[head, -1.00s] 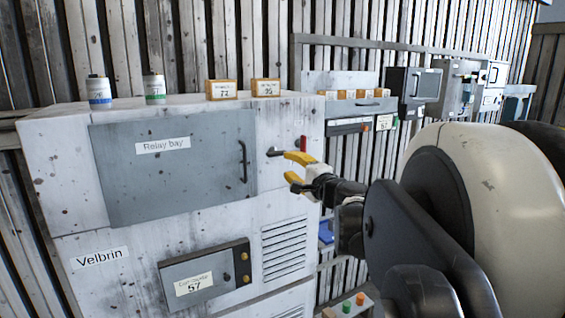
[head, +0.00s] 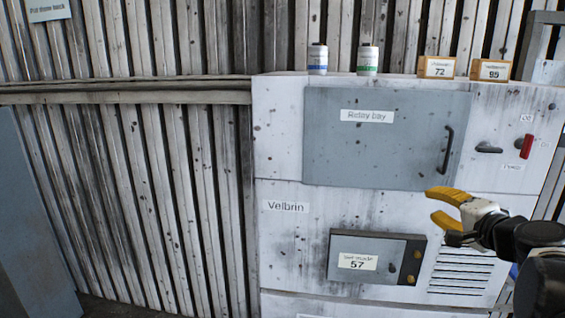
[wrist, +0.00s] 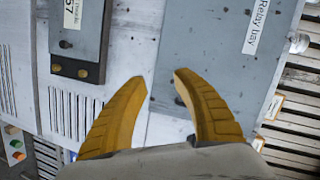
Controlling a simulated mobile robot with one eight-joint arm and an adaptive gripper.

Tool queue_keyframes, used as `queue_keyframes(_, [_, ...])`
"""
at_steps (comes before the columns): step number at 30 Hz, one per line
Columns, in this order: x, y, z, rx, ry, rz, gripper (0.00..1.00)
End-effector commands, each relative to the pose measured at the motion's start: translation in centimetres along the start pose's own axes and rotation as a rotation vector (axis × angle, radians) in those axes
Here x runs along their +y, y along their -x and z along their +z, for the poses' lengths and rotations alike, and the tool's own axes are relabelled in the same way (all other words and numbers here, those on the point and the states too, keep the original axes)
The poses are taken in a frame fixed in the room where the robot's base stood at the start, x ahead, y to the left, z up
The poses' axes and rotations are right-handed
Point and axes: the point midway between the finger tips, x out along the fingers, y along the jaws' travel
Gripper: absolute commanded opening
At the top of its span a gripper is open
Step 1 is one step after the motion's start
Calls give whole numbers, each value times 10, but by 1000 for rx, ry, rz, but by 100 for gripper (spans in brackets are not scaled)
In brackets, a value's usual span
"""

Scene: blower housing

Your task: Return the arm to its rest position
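My gripper (head: 437,207) has yellow fingers, spread apart with nothing between them. In the head view it is at the lower right, in front of the white Velbrin cabinet (head: 285,235), below the right end of the closed grey Relay bay door (head: 385,150). In the wrist view my gripper (wrist: 160,80) shows both fingertips apart, with the cabinet face and the Relay bay door (wrist: 225,70) behind them. My arm enters from the right edge of the head view.
A grey box (head: 345,270) marked 57 is on the cabinet front. A black lever (head: 488,148) and a red switch (head: 526,146) are to the right of the door. Two cans (head: 317,60) and two numbered wooden blocks (head: 436,67) stand on top. The slatted wall (head: 130,190) is at left.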

Motion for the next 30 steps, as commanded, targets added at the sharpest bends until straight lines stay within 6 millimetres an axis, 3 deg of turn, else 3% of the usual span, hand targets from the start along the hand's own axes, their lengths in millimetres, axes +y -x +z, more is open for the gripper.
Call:
queue_keyframes(1, [25,-3,47,-67,77,35,34])
queue_keyframes(6, [94,16,174,-286,386,174,34])
queue_keyframes(9, [147,39,236,-402,591,254,34])
queue_keyframes(12, [202,65,279,-498,798,327,34])
queue_keyframes(15, [248,88,303,-560,977,387,34])
queue_keyframes(19, [283,106,314,-598,1135,439,34])
queue_keyframes(22, [291,112,314,-606,1185,456,34])
queue_keyframes(30, [291,112,314,-606,1185,456,34])
